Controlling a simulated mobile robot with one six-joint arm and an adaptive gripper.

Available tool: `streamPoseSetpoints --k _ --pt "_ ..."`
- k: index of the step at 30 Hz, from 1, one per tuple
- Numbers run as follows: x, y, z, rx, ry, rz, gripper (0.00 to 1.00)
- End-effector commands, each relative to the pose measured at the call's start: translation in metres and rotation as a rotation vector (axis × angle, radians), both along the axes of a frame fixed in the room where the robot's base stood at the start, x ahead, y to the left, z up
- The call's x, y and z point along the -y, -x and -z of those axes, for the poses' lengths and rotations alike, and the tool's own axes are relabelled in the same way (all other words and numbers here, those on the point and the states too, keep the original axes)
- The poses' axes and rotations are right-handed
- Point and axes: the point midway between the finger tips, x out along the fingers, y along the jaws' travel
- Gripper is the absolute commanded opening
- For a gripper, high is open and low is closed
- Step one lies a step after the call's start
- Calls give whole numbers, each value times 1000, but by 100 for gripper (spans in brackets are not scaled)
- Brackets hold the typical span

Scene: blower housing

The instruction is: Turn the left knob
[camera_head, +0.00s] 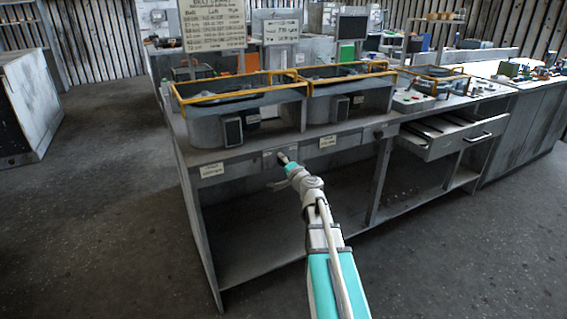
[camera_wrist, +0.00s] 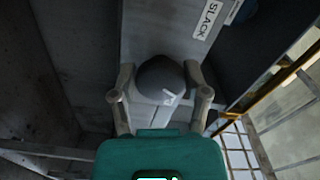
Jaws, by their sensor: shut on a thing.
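The left knob (camera_wrist: 160,78) is a dark, round knob with a white mark, seen close up in the wrist view. My gripper (camera_wrist: 161,88) has one finger on each side of it and is shut on it. In the head view my gripper (camera_head: 283,160) reaches the bench's front panel below the left housing, and it mostly hides the knob there. Another dark knob (camera_head: 378,134) is on the same front panel, farther right and apart from my gripper.
A white SLACK label (camera_wrist: 208,20) is beside the held knob. Two housings with yellow rails, the left one (camera_head: 217,125) and the right one (camera_head: 345,100), stand above the panel. A drawer (camera_head: 455,140) stands open at right. The floor at left is clear.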

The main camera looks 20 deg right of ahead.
Motion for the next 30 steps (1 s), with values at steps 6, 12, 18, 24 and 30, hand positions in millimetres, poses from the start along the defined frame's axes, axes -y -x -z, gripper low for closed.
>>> streamPoseSetpoints --k 6,12,18,24,30 --pt "-1 1 0 -1 0 -2 70" --pt "0 1 0 0 -1 -1 95" --pt "0 0 0 0 -2 -1 95" --pt "0 1 0 0 -2 0 95" --pt "0 12 0 0 -2 0 95"
